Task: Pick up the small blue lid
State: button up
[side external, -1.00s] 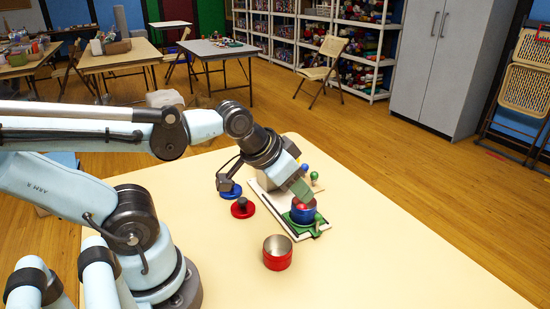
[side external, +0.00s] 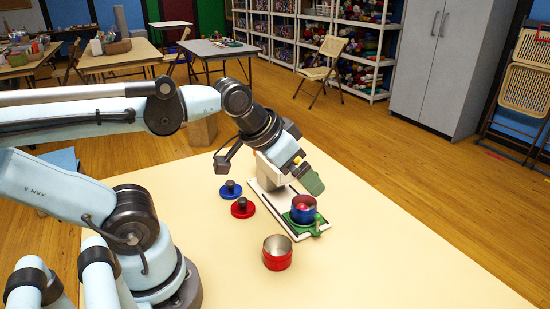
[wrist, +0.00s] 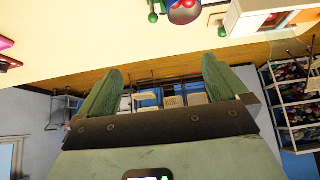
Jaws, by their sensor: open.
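The small blue lid (side external: 230,191), a flat disc with a dark knob, lies on the table left of the white board. A red lid (side external: 243,208) with a dark knob lies just in front of it. My gripper (side external: 314,183) is tilted in the air over the board, to the right of the blue lid and well apart from it. In the wrist view its green fingers (wrist: 162,68) are spread with nothing between them. I cannot make out the blue lid in the wrist view.
A blue cup (side external: 303,214) with something red in it stands on a green piece at the near end of the white board (side external: 269,184). An open red tin (side external: 277,260) stands in front. The table's right side (side external: 400,260) is clear.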

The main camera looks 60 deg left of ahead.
jog(key=a+r, duration=0.2)
jog(key=m+g, duration=0.5)
jog(key=g, duration=0.2)
send_over(228, 182)
notch_tip(228, 182, down, 6)
jog(key=shift+f, duration=6.55)
jog(key=shift+c, duration=0.3)
jog(key=c, duration=1)
jog(key=shift+c, duration=0.2)
jog(key=shift+r, duration=0.1)
